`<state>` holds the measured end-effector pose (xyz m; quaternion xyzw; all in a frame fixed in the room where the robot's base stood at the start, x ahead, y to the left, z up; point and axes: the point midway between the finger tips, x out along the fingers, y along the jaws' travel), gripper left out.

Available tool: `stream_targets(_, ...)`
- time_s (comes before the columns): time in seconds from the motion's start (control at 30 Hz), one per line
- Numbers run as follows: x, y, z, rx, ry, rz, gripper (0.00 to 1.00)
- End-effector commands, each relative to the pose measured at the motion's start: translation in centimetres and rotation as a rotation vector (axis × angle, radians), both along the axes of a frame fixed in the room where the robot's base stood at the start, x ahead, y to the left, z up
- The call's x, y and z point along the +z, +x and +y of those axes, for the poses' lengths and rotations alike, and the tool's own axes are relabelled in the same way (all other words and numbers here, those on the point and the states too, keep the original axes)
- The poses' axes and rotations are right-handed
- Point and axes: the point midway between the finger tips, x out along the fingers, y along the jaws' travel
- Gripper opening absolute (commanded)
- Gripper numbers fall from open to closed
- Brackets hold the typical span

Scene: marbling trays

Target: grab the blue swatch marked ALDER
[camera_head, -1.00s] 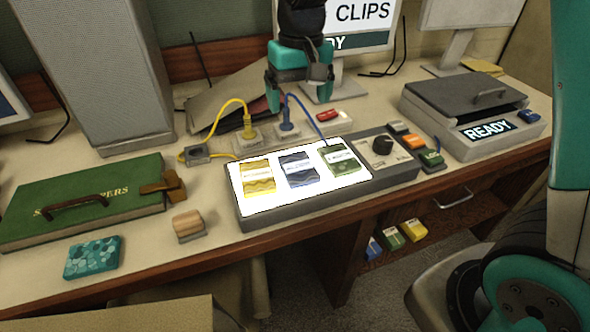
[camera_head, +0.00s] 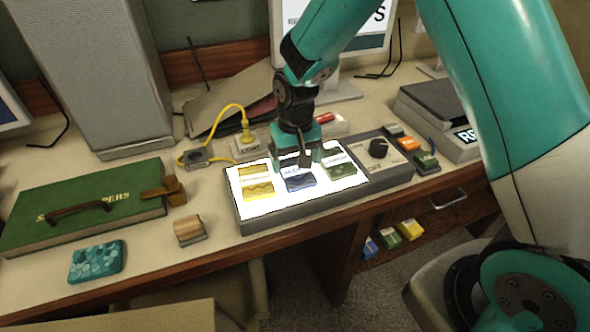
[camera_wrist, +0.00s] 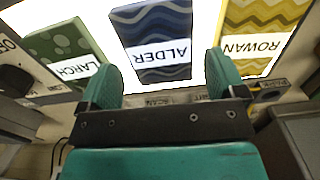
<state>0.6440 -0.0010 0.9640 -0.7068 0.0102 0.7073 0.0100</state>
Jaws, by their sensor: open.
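The blue swatch marked ALDER (camera_wrist: 160,50) lies on the lit panel, in the middle of three swatches, with pale wavy lines. In the head view the blue swatch (camera_head: 299,182) is partly hidden behind my gripper. My gripper (camera_wrist: 164,75) is open and empty, its two teal fingers reaching toward the blue swatch from either side of its near end. In the head view my gripper (camera_head: 308,164) hangs low over the panel, above the blue swatch. I cannot tell the exact gap between fingers and swatch.
The green LARCH swatch (camera_wrist: 70,50) and yellow ROWAN swatch (camera_wrist: 258,30) flank the blue one on the light panel (camera_head: 250,214). A knob (camera_head: 378,148) stands on the panel's right end. A yellow cable (camera_head: 222,108) and plug lie behind it. A green case (camera_head: 90,200) lies left.

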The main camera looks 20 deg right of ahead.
Motion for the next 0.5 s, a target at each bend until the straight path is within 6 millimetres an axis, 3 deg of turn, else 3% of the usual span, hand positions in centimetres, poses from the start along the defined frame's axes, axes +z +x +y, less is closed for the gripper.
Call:
stream_targets(0.2, -2.5, 0.0, -0.1, 0.000, 0.000, 0.001, 0.89)
stream_targets(0.43, -2.8, 0.0, -0.1, 0.000, 0.000, -0.001, 0.89)
stream_targets(0.47, -2.8, 0.0, -0.1, 0.000, 0.000, -0.001, 0.87)
stream_targets(0.5, -2.8, 0.0, -0.1, 0.000, 0.000, -0.001, 0.78)
